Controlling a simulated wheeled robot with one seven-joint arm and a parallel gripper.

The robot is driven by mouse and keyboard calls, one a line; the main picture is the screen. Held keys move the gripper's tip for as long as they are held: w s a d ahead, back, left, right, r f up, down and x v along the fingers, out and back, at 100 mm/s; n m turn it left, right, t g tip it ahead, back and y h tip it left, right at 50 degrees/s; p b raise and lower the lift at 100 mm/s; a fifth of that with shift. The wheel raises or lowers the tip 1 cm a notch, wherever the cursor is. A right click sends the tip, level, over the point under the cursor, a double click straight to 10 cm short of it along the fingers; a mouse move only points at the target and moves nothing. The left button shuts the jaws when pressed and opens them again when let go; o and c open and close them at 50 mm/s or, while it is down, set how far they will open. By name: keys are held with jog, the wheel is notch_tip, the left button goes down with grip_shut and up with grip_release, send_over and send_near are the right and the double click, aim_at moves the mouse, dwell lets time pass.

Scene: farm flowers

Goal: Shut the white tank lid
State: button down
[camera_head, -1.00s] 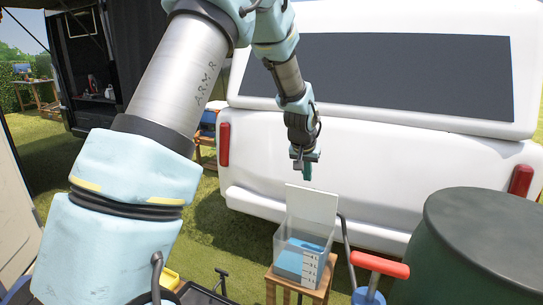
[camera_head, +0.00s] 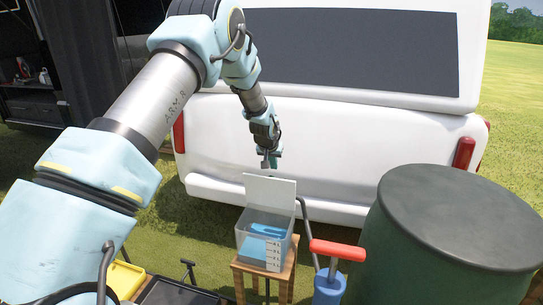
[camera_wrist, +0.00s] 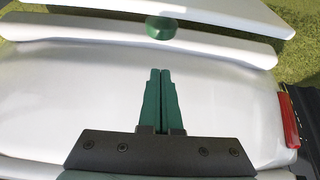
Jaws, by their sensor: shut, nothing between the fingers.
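The white tank lid (camera_head: 270,190) stands upright, open, at the back of a clear tank (camera_head: 250,252) with blue inside. The tank sits on a small wooden stool. In the head view my gripper (camera_head: 268,165) points down just above the lid's top edge, and appears a little behind it. I cannot tell whether it touches the lid. In the wrist view my gripper's green fingers (camera_wrist: 160,74) are together, with nothing between them. A white panel (camera_wrist: 220,12) crosses the top of that view; I cannot tell for sure whether it is the lid.
The white vehicle (camera_head: 330,140) stands close behind the tank. A red-handled blue pump (camera_head: 330,285) stands right of the tank, and a large dark green barrel (camera_head: 450,240) beyond it. A yellow bin (camera_head: 124,278) and black tray are at lower left. A green round object (camera_wrist: 161,27) shows in the wrist view.

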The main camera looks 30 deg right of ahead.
aim_at(271, 190)
jog(key=shift+s+a+f+p, duration=0.2)
jog(key=shift+s+a+p, duration=0.35)
jog(key=shift+s+a, duration=0.9)
jog(key=shift+s+d+f+b, duration=0.1)
jog(key=shift+s+b, duration=0.05)
jog(key=shift+b, duration=0.25)
